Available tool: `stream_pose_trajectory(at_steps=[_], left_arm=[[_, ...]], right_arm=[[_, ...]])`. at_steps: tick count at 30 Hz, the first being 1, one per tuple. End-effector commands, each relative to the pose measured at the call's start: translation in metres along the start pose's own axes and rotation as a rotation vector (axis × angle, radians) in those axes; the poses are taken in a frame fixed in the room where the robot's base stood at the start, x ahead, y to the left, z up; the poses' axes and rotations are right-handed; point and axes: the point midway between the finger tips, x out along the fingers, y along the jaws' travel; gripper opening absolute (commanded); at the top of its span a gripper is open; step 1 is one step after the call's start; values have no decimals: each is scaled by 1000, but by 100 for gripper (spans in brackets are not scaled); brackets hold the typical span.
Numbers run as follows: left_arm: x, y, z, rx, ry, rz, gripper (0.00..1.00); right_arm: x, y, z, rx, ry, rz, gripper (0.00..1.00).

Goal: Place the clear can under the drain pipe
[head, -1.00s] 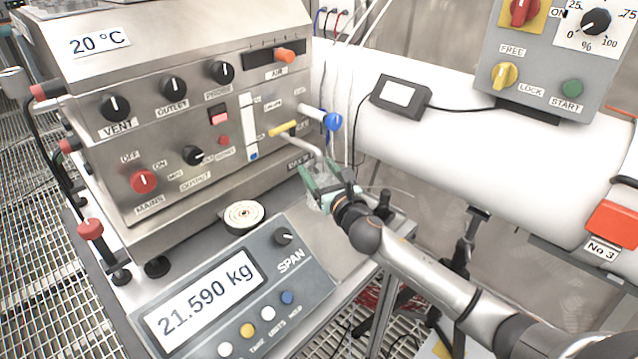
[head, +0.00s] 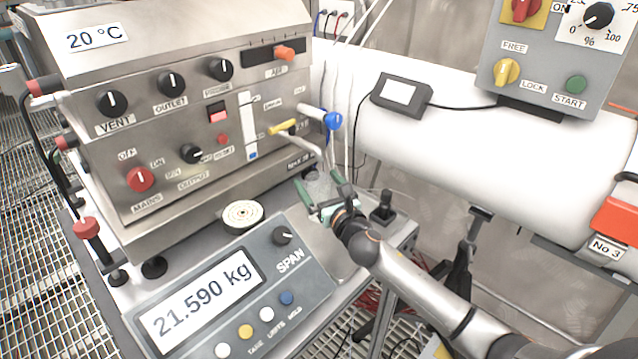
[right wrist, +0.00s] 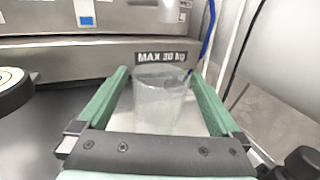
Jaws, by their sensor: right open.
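The clear can (head: 319,184) stands upright on the pale surface in front of the steel machine. In the head view it is just below the tip of the bent drain pipe (head: 308,146), which comes out beside the yellow handle. My right gripper (head: 321,185) is open, with one green finger on each side of the can. In the right wrist view the can (right wrist: 160,100) shows between the parted fingers (right wrist: 159,75), with gaps on both sides. My left gripper is not in view.
The steel machine (head: 100,160) with knobs stands behind and to the left. A scale display (head: 205,300) reads 21.590 kg. A round white disc (head: 243,214) lies left of the can. A black joystick-like knob (head: 383,208) stands close to the right of my gripper.

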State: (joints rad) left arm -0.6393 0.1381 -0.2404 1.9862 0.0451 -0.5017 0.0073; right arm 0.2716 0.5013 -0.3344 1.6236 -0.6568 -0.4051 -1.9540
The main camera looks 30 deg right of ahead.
Motion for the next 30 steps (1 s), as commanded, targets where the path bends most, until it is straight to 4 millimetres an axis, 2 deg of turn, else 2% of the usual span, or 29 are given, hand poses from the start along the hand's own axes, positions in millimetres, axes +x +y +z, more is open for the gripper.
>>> stream_pose_trajectory(at_steps=[7,10,24,30], left_arm=[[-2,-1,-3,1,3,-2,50],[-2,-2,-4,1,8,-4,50],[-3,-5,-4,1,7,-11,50],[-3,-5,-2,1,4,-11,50]], right_arm=[[0,0,5,0,-1,0,100],[-10,0,2,-1,1,0,100],[-92,0,2,-1,2,1,100],[-113,0,2,0,0,0,100]])
